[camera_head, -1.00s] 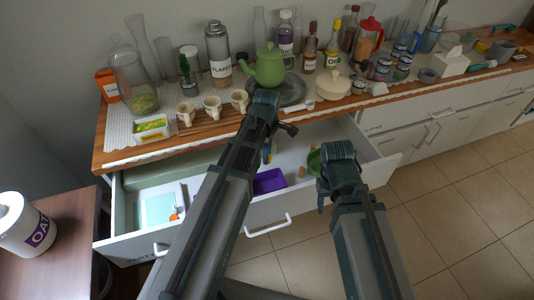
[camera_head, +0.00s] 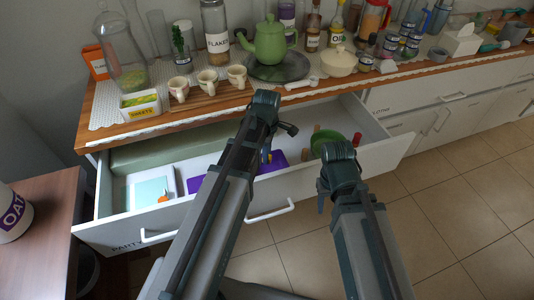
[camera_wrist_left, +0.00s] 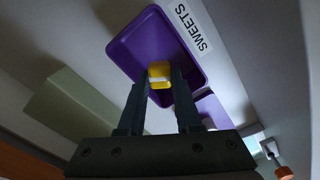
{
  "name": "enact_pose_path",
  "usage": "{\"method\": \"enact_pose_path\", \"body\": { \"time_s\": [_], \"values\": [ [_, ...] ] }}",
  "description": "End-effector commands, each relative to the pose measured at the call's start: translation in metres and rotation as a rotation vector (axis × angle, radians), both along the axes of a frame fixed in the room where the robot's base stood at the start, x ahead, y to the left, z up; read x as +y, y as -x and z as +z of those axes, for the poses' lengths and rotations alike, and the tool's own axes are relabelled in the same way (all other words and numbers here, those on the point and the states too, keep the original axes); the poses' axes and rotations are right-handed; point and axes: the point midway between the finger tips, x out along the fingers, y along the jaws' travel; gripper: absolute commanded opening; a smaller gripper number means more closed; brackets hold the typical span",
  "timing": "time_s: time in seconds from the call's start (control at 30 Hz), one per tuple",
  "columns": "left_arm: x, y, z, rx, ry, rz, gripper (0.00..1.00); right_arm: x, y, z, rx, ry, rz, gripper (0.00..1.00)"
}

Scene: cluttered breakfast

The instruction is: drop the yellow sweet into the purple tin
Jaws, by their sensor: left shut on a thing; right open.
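The yellow sweet (camera_wrist_left: 159,74) is between the fingertips of my left gripper (camera_wrist_left: 160,88) in the left wrist view. The gripper is shut on it. The purple tin (camera_wrist_left: 125,45) lies beyond, and the sweet overlaps its near part in that view; the height between them is hard to judge. In the head view the purple tin (camera_head: 277,160) is in the open drawer, partly hidden by my left arm. There my left gripper (camera_head: 267,155) points down over the drawer and a bit of yellow shows at its tips. My right gripper (camera_head: 322,195) is open and empty in front of the drawer.
A "SWEETS" label (camera_wrist_left: 190,27) is beside the tin. Another purple piece (camera_wrist_left: 213,110) lies near it. The drawer (camera_head: 120,228) also holds a pale blue item (camera_head: 151,191) and a green round thing (camera_head: 328,137). Cups, a teapot (camera_head: 268,42) and jars crowd the counter above.

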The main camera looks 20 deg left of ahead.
Motion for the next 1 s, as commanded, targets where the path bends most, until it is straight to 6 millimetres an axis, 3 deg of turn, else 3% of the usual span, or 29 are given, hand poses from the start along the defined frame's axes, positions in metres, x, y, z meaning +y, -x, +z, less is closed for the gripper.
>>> {"method": "enact_pose_path", "body": {
  "time_s": [0.03,0.5,1.0],
  "values": [
    [0.0,0.0,-0.012,0.0,0.0,0.0,0.0,0.0,0.0,-0.012,0.0,0.0,0.0,0.5],
    [0.0,0.0,-0.061,0.0,0.0,0.0,0.0,0.0,0.0,-0.061,0.0,0.0,0.0,0.5],
    [0.0,0.0,-0.065,0.0,0.0,0.0,0.0,0.0,0.0,-0.065,0.0,0.0,0.0,0.5]
  ]
}}
